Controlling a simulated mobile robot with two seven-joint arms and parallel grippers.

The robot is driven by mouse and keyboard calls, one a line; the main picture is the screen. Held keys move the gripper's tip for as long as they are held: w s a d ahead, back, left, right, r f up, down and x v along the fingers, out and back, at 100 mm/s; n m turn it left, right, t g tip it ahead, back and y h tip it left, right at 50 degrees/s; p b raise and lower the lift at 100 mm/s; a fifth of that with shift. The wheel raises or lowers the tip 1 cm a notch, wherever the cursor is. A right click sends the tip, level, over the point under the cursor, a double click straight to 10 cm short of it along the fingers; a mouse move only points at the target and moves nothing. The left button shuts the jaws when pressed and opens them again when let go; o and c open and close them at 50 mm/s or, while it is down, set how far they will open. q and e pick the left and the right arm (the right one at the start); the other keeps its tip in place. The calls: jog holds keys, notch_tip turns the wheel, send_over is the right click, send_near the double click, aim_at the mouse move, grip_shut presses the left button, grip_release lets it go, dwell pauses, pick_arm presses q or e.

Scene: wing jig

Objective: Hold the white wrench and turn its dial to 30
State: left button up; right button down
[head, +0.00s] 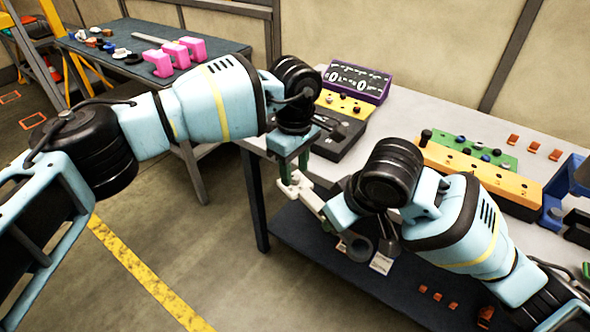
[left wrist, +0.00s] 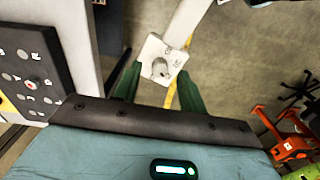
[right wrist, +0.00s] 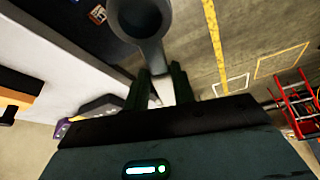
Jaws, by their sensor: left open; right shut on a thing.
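The white wrench (head: 309,197) is held in the air in front of the table's front edge. My right gripper (right wrist: 160,90) is shut on its handle, and the wrench's grey ring end (right wrist: 142,20) shows beyond the fingers in the right wrist view. The wrench's dial (left wrist: 160,68) is a small knob on the square white end in the left wrist view; its setting is too small to read. My left gripper (left wrist: 158,88) is open, its green fingers on either side of the dial end. In the head view the left gripper (head: 290,165) is right above that end.
The white table (head: 405,105) holds a purple display box (head: 358,80), a black box with a yellow top (head: 340,120), an orange block rack (head: 480,172) and a green tray (head: 465,150). A dark lower shelf (head: 330,265) carries small orange parts. A blue-grey table (head: 120,25) stands behind left.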

pick_arm(q)
jog(key=shift+f, duration=0.6)
pick_arm(e)
jog(key=shift+r, duration=0.1)
pick_arm(q)
grip_shut()
jog(key=shift+n, duration=0.3)
jog(key=n, duration=0.5)
jog(key=shift+n, duration=0.3)
jog(key=n, duration=0.5)
jog(key=shift+n, duration=0.4)
jog(key=shift+r, duration=0.1)
